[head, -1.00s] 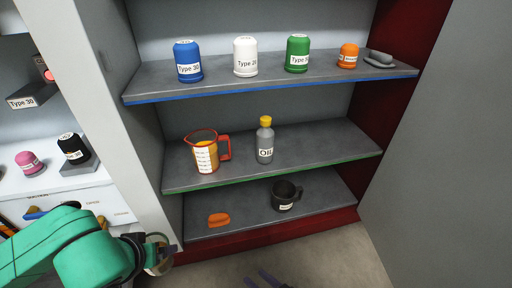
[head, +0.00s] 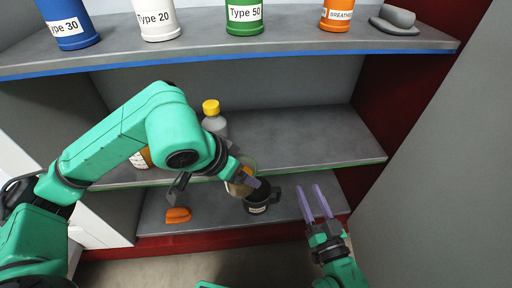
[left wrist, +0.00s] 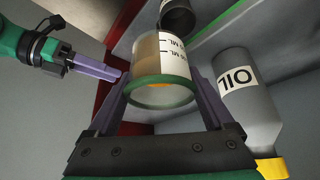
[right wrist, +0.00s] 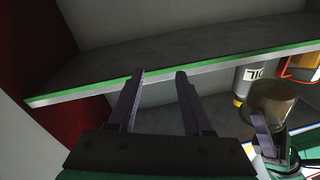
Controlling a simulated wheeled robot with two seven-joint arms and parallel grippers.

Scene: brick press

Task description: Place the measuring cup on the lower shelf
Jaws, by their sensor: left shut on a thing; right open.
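My left gripper (head: 246,179) is shut on a clear measuring cup (head: 237,188) with a green rim. In the left wrist view the cup (left wrist: 160,92) sits between the two fingers, with ML marks and tan contents. It hangs in front of the shelves, overlapping the dark mug in the head view; its gap to the shelf is unclear. The lower shelf (head: 208,203) is the grey board at the bottom. My right gripper (head: 311,190) is open and empty, at the right front of the lower shelf. It also shows in the left wrist view (left wrist: 118,76).
A dark mug (head: 258,207) and an orange object (head: 178,215) stand on the lower shelf. A red-rimmed jug (right wrist: 300,68) and an oil bottle (head: 215,126) are on the green-edged shelf above. The lower shelf is clear between mug and orange object.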

